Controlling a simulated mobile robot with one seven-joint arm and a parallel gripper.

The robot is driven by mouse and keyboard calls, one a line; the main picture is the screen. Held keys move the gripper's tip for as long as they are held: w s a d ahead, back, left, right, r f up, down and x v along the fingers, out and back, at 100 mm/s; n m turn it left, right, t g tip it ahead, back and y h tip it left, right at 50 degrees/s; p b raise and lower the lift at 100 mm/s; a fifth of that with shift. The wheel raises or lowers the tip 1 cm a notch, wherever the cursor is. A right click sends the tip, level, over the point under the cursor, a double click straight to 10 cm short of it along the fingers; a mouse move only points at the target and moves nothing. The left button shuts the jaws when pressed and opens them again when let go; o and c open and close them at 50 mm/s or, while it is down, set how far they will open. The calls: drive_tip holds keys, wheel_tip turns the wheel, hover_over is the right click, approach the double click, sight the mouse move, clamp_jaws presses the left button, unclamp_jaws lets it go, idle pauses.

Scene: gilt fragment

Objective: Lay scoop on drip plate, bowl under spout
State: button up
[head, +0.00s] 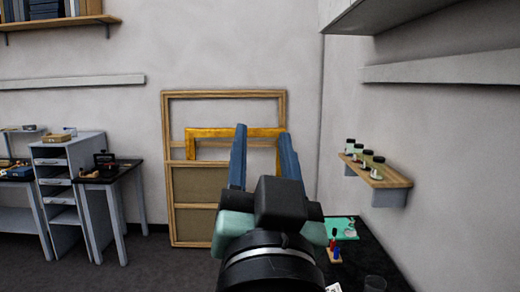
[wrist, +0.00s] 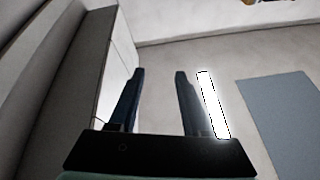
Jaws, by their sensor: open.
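My gripper (head: 263,135) is raised in the middle of the head view, pointing away from the camera. Its two blue fingers are apart with nothing visible between them. In the wrist view, my gripper (wrist: 160,72) also shows both fingers apart and empty. I cannot make out the scoop, drip plate, bowl or spout in either view. My arm hides part of the dark table (head: 385,270) at the lower right.
A wooden wall shelf (head: 388,182) at right holds several small jars. Wooden frames (head: 168,205) lean on the back wall. Grey drawers (head: 55,182) and a small table (head: 108,178) stand left.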

drive_tip(key=s+r+n+t, duration=0.2)
drive_tip(key=s+r+t, duration=0.2)
drive_tip(key=s+r, duration=0.4)
drive_tip(key=shift+s+a+r+h, duration=0.2)
drive_tip(key=shift+s+r+h, duration=0.1)
drive_tip(key=shift+s+h, duration=0.15)
drive_tip(key=shift+w, duration=0.1)
